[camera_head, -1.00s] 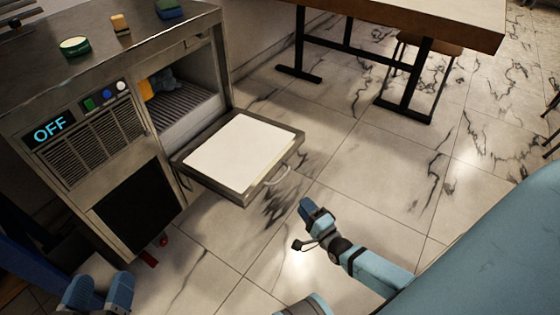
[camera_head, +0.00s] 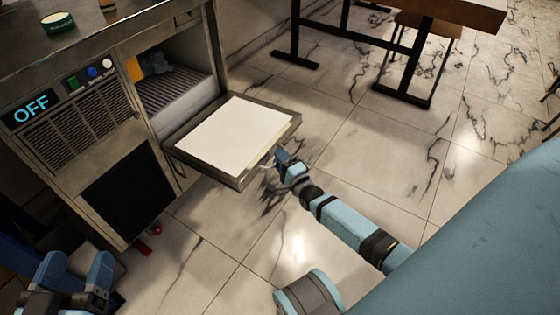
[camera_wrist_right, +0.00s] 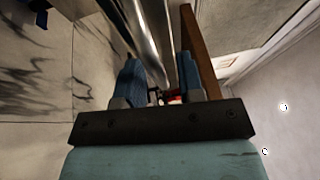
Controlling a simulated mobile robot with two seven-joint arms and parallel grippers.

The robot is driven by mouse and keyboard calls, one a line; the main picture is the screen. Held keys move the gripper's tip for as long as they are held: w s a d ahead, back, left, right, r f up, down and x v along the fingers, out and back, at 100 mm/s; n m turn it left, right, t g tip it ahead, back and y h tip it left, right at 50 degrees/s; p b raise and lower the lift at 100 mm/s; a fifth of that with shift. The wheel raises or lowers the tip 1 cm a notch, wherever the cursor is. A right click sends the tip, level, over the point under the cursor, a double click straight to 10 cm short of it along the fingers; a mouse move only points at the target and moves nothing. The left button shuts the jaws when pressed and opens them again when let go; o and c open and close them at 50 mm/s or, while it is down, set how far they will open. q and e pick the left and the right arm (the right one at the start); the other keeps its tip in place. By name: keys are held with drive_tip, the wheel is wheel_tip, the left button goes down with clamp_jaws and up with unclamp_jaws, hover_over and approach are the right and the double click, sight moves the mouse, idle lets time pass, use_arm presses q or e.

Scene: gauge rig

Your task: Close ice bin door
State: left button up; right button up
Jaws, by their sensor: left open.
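The ice bin door (camera_head: 232,132) hangs open, roughly level, in front of the metal machine, its white inner panel facing up. Its handle (camera_head: 268,160) is on the outer edge. The bin opening (camera_head: 180,90) shows behind the door. My right gripper (camera_head: 284,158) is at the handle. In the right wrist view its two blue fingers (camera_wrist_right: 160,82) stand apart, with a shiny metal bar (camera_wrist_right: 146,35) running between them; whether they touch it I cannot tell. My left gripper (camera_head: 76,275) is open and empty at the lower left, away from the door.
The machine (camera_head: 80,135) has an OFF display and several buttons. Blue and yellow items lie in the bin (camera_head: 150,64). A table (camera_head: 450,10) and stool (camera_head: 430,22) stand at the back. The marble floor between is clear.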

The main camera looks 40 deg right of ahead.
drive_tip(key=shift+w, duration=0.2)
drive_tip(key=shift+c, duration=0.2)
clamp_jaws()
drive_tip(key=shift+r, duration=0.1)
